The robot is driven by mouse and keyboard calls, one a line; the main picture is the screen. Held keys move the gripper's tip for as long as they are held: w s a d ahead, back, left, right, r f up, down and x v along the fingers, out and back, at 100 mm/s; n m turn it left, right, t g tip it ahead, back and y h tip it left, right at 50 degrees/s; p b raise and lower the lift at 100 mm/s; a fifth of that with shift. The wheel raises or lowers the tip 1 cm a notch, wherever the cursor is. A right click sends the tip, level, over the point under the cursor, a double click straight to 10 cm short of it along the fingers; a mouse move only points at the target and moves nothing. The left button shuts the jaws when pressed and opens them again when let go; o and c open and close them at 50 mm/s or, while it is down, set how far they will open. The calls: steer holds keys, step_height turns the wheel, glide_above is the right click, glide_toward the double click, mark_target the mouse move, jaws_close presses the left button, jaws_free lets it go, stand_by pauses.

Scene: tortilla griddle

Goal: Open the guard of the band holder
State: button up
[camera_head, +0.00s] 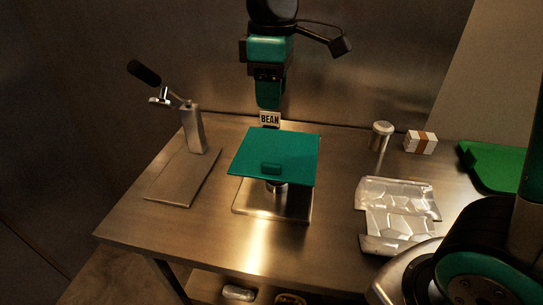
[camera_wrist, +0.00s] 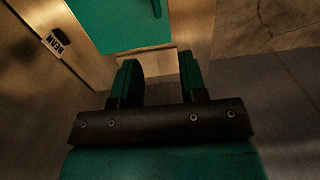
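A square teal plate (camera_head: 275,150) with a small raised teal grip (camera_head: 270,168) lies roughly level on a short post over a steel base (camera_head: 290,207). It looks like the guard, but I cannot tell for certain which thing is the band holder. In the wrist view the teal plate (camera_wrist: 120,25) is at the top, its grip at the upper edge. My gripper (camera_head: 270,103) is at the back of the table, behind the plate and apart from it. In the wrist view my gripper (camera_wrist: 160,75) has its fingers spread, with nothing between them.
A "BEAN" label (camera_head: 270,118) stands behind the plate. A lever press (camera_head: 193,130) stands left. At right are a metal shaker (camera_head: 381,135), a banded white block (camera_head: 420,142), a clear moulded tray (camera_head: 398,215) and a green board (camera_head: 490,165). The front middle of the table is clear.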

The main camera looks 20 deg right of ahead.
mark_target(271, 164)
steer(key=f, duration=0.5)
steer(key=f+p, duration=0.1)
steer(key=f, duration=1.1)
steer(key=shift+w+d+p, duration=0.1)
steer(key=shift+w+p, duration=0.2)
jaws_close()
